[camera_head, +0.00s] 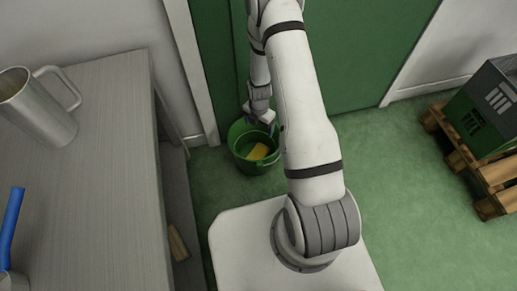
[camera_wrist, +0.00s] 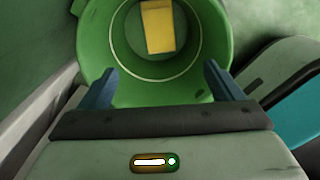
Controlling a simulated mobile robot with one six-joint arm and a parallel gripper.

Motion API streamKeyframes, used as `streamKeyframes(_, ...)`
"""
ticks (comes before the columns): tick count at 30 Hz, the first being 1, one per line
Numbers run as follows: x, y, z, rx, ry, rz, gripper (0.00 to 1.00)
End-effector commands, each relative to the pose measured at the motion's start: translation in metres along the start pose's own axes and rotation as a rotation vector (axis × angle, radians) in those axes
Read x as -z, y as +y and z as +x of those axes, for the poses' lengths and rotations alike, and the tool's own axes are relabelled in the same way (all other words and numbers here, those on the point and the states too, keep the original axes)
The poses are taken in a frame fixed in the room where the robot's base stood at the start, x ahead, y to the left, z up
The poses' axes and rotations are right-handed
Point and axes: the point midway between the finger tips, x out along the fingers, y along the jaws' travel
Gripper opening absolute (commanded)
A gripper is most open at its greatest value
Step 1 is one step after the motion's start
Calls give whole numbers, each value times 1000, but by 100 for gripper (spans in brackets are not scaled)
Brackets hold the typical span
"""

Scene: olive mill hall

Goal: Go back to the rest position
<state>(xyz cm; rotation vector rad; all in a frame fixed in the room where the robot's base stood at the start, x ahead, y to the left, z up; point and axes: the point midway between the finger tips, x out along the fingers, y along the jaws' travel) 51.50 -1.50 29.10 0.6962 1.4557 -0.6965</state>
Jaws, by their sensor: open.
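My gripper (camera_wrist: 160,90) is open in the wrist view, with its two blue-grey fingers apart and nothing between them. It points down over a green bucket (camera_wrist: 95,45). A yellow block (camera_wrist: 158,27) lies on the bottom inside the bucket, apart from the fingers. In the head view my arm reaches forward and down, and my gripper (camera_head: 262,117) is at the rim of the green bucket (camera_head: 240,160). The yellow block (camera_head: 258,152) shows inside it. How far the fingertips are from the rim I cannot tell.
A grey table (camera_head: 105,170) stands at the left with a metal jug (camera_head: 40,110) and a blue-handled item (camera_head: 12,225). A green door (camera_head: 365,50) is behind the bucket. A crate (camera_head: 490,110) sits on a wooden pallet (camera_head: 490,172) at the right. Floor between is clear.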

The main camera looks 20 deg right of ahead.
Motion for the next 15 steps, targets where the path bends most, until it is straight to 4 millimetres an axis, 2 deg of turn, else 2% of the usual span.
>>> streamKeyframes(1,0,0,-14,-1,-1,0,86)
streamKeyframes(6,0,0,-35,-1,-1,0,86)
streamKeyframes(15,0,0,-41,1,1,0,86)
